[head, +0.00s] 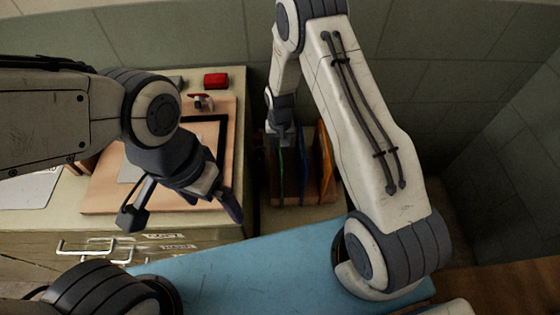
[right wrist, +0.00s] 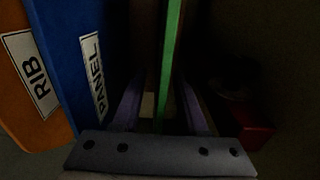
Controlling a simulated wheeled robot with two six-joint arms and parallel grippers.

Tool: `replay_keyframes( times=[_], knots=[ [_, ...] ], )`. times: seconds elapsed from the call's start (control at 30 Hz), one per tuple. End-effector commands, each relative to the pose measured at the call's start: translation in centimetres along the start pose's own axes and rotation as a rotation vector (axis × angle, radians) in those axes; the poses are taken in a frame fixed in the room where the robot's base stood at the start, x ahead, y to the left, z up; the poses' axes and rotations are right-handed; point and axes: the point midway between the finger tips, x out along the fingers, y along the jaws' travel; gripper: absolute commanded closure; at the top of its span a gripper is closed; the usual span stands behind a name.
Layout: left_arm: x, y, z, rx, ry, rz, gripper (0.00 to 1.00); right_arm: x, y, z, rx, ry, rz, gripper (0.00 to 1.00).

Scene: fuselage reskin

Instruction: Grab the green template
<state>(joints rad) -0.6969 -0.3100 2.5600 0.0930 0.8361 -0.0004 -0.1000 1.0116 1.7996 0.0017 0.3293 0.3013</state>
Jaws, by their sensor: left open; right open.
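The green template (head: 281,174) stands on edge in a wooden rack, leftmost of the templates in the head view. In the right wrist view the green template (right wrist: 169,62) is a thin upright strip running between the two fingers of my right gripper (right wrist: 160,92). In the head view my right gripper (head: 280,138) points down at the green template's far end. It is open, with gaps visible beside the strip. My left gripper (head: 182,208) is open and empty above the front of the workbench.
A blue template (head: 303,170), labelled PANEL (right wrist: 93,75), and an orange template (head: 325,165), labelled RIB (right wrist: 30,75), stand right of the green one. The workbench (head: 225,82) holds a wooden board (head: 100,197), a black frame and a red block (head: 216,80).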

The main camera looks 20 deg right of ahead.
Motion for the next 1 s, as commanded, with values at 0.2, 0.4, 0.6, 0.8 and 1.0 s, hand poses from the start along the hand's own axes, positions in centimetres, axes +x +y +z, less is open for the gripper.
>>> replay_keyframes(
  times=[0.2,0.4,0.6,0.8,1.0],
  knots=[
    [0.01,0.0,0.0,0.0,0.0,0.0,0.0,-0.02,0.01,0.02,0.0,0.0,0.0,1.0],
    [0.01,0.0,0.0,0.0,0.0,0.0,0.0,-0.04,0.01,0.02,0.0,-0.001,0.0,1.0],
    [0.01,0.0,0.0,0.0,0.0,0.0,0.0,-0.05,0.01,0.03,0.0,-0.001,0.0,1.0],
    [0.01,0.0,0.0,0.0,0.0,0.0,0.0,-0.06,0.01,0.02,0.0,0.0,0.0,1.0],
    [0.0,0.0,0.0,0.0,0.0,0.0,0.0,-0.07,0.01,0.01,0.0,0.0,0.0,1.0]
  ],
)
